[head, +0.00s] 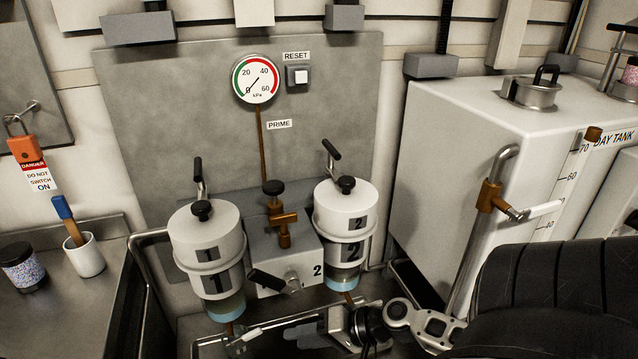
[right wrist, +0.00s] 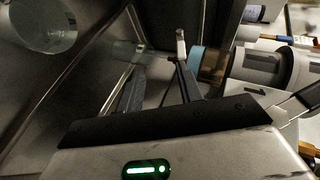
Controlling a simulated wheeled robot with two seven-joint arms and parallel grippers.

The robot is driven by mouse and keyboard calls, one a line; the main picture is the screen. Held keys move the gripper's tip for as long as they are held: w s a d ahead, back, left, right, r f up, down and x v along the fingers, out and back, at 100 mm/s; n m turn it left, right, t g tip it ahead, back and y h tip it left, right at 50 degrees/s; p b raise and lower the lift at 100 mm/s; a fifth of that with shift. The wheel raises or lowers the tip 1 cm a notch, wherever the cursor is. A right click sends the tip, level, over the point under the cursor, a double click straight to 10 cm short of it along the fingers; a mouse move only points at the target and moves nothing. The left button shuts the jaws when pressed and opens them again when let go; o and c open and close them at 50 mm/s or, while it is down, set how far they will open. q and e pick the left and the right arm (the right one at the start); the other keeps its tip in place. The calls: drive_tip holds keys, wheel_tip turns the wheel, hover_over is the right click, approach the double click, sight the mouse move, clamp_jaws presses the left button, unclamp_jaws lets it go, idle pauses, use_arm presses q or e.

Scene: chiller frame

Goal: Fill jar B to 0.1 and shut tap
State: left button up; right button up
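No jar with a readable B shows. A clear round glass vessel (right wrist: 45,25) is at the upper left of the right wrist view; its label and level cannot be read. Housing 1 (head: 207,247) has a clear bowl below it and a drain tap with a white lever (head: 252,333). Housing 2 (head: 345,222) stands to its right with a similar bowl. My right gripper (head: 302,332) points left, low in front of the housings. In the wrist view its fingers (right wrist: 158,88) are apart and empty, with a small white-tipped part (right wrist: 181,42) near one fingertip. My left gripper is out of view.
A black changeover handle (head: 266,279) sticks out between the housings. A metal tray edge (head: 285,327) runs below. The day tank (head: 445,150) and its nozzle pipe (head: 480,220) stand right. A white cup with a brush (head: 85,257) and a lidded jar (head: 23,268) stand left.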

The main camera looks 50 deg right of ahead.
drive_tip(key=shift+s+d, duration=0.4)
drive_tip(key=shift+s, duration=0.2)
drive_tip(key=shift+s+d, duration=0.35)
drive_tip(key=shift+s, duration=0.2)
idle(0.9)
